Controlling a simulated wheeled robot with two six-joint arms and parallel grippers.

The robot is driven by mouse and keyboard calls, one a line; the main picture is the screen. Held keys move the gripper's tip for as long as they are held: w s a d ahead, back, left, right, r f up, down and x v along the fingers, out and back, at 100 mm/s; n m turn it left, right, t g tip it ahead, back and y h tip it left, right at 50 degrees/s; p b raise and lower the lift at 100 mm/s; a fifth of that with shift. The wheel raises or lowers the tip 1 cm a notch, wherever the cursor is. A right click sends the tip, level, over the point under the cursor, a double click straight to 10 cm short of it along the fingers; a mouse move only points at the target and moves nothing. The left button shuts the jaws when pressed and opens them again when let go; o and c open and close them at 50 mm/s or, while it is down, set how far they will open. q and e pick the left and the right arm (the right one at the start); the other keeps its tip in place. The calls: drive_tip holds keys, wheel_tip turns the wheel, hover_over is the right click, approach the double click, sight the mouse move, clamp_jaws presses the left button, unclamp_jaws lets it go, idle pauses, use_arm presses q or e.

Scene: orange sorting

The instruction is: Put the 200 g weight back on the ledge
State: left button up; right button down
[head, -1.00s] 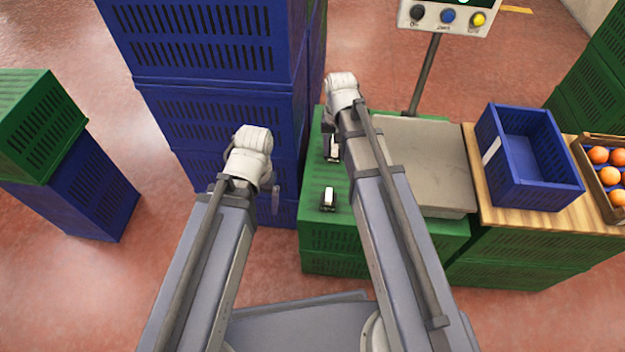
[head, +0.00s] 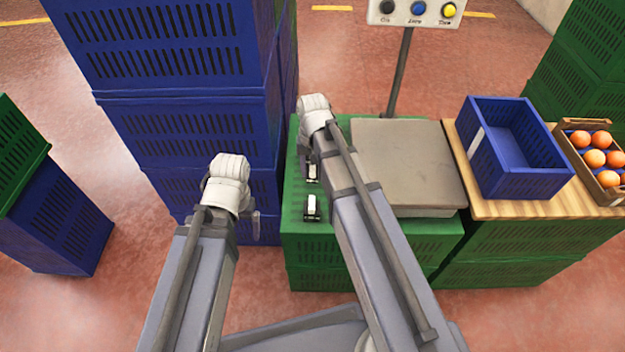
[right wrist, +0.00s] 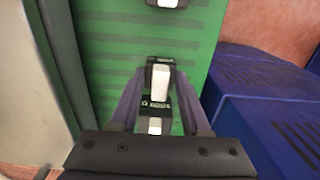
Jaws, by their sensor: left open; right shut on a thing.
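The held weight shows beside my right arm in the head view (head: 313,172), over the green crate top beside the scale (head: 297,190). I cannot tell whether it touches that surface. Another black-and-white weight (head: 312,207) stands nearer the front of this top, and shows at the upper edge of the right wrist view (right wrist: 166,3). My left gripper (head: 256,226) is open and empty, before the blue crate stack.
A grey scale plate (head: 405,165) is right of the weights, with a button panel (head: 415,10) on a post behind. Further right are an empty blue crate (head: 515,150) and a box of oranges (head: 590,155) on a wooden top. Blue crates (head: 185,125) rise at left.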

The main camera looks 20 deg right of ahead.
sight(313, 178)
wheel_tip(313, 178, down, 4)
drive_tip(key=b, duration=0.3)
drive_tip(key=shift+r, duration=0.2)
drive_tip(key=shift+f, duration=0.1)
drive_tip(key=shift+c, duration=1.8)
unclamp_jaws()
wheel_tip(313, 178, up, 12)
drive_tip(key=p, duration=1.2)
